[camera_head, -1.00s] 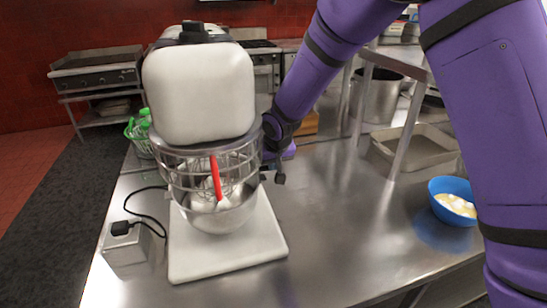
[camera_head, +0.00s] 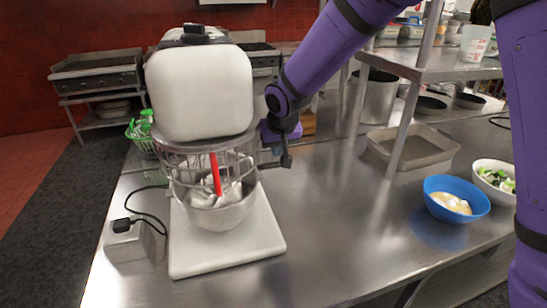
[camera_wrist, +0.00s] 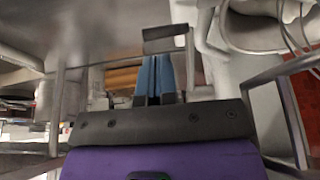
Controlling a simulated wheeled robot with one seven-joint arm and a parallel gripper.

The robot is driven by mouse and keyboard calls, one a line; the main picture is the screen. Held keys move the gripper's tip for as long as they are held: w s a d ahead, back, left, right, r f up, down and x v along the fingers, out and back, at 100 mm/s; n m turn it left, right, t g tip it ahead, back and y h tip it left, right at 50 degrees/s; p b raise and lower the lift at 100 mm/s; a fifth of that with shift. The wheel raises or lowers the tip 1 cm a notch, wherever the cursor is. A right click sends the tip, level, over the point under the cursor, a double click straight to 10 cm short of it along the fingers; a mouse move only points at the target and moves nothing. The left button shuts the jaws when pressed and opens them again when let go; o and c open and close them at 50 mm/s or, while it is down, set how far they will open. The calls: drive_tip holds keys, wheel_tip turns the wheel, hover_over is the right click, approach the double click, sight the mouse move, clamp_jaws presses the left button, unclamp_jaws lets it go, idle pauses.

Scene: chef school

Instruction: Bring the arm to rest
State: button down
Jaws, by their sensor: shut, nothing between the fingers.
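My purple arm reaches from the upper right of the head view down to my gripper (camera_head: 280,155), which is just right of the white stand mixer. In the wrist view my gripper (camera_wrist: 155,62) shows two blue fingers side by side, closed together with nothing between them. The mixer (camera_head: 200,90) stands on the steel counter with a wire guard around its metal bowl (camera_head: 222,212). A red-handled tool (camera_head: 215,175) stands at the guard and bowl. My gripper partly overlaps the view beside the guard; whether it touches is unclear.
A blue bowl (camera_head: 456,187) with pale contents and a white bowl (camera_head: 493,168) of greens stand at the right. A metal pan (camera_head: 412,160) and shelf post (camera_head: 403,120) are behind. A grey box (camera_head: 127,243) with a cord lies left. The middle counter is clear.

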drive_tip(key=s+d+r+m, duration=0.2)
drive_tip(key=s+d+r, duration=1.1)
drive_tip(key=d+r, duration=0.4)
drive_tip(key=s+d, duration=0.5)
drive_tip(key=s, duration=0.4)
drive_tip(key=s+d+r+m+h, duration=0.1)
drive_tip(key=s+d, duration=0.5)
drive_tip(key=s, duration=0.4)
drive_tip(key=shift+r+t, duration=0.2)
drive_tip(key=shift+t, duration=0.2)
drive_tip(key=shift+d, duration=0.1)
